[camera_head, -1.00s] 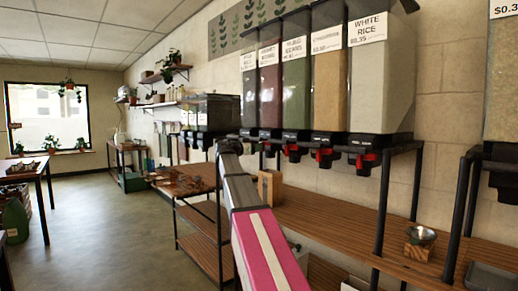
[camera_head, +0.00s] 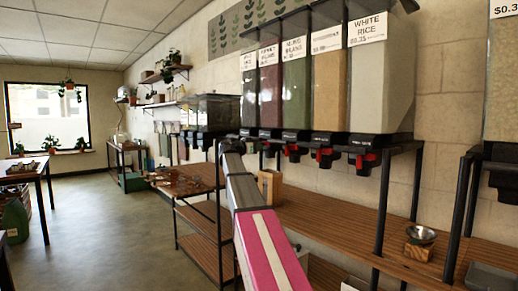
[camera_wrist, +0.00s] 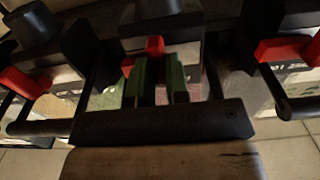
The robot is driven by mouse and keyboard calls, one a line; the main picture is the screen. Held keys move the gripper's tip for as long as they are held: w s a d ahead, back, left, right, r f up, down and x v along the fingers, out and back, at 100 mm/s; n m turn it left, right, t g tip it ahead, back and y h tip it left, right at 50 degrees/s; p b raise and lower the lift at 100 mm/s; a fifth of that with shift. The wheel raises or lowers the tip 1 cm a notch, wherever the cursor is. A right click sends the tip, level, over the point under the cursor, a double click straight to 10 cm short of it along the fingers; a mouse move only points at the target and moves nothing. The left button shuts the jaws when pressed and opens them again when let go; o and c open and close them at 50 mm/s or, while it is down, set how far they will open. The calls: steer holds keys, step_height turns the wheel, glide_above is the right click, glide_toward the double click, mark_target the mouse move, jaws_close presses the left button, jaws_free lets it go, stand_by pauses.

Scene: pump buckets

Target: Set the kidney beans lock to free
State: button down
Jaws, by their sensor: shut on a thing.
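The kidney beans dispenser (camera_head: 269,88) is a tall clear bin with dark red beans, second from the left in the near row in the head view. Its label is small and blurred there. My arm (camera_head: 260,225) reaches toward the row's left end, and its gripper end is hidden in that view. In the wrist view my gripper (camera_wrist: 158,72) has its two green fingers close around a red lock lever (camera_wrist: 155,46) under a black dispenser outlet. The fingers are shut on this lever. No label shows which product it belongs to.
Neighbouring red levers show at the left (camera_wrist: 22,82) and right (camera_wrist: 284,48) of the wrist view, close to my gripper. The white rice dispenser (camera_head: 380,85) ends the row. Below are a wooden shelf (camera_head: 335,225), a wooden block (camera_head: 270,187) and a metal bowl (camera_head: 421,235).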

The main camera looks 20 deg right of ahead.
steer(key=shift+w+a, duration=0.2)
steer(key=shift+w, duration=0.5)
steer(key=c, duration=1.1)
jaws_free()
steer(key=shift+a, duration=0.15)
steer(key=v, duration=1)
steer(key=shift+a, duration=0.3)
steer(key=shift+s+f, duration=0.1)
steer(key=shift+s, duration=0.05)
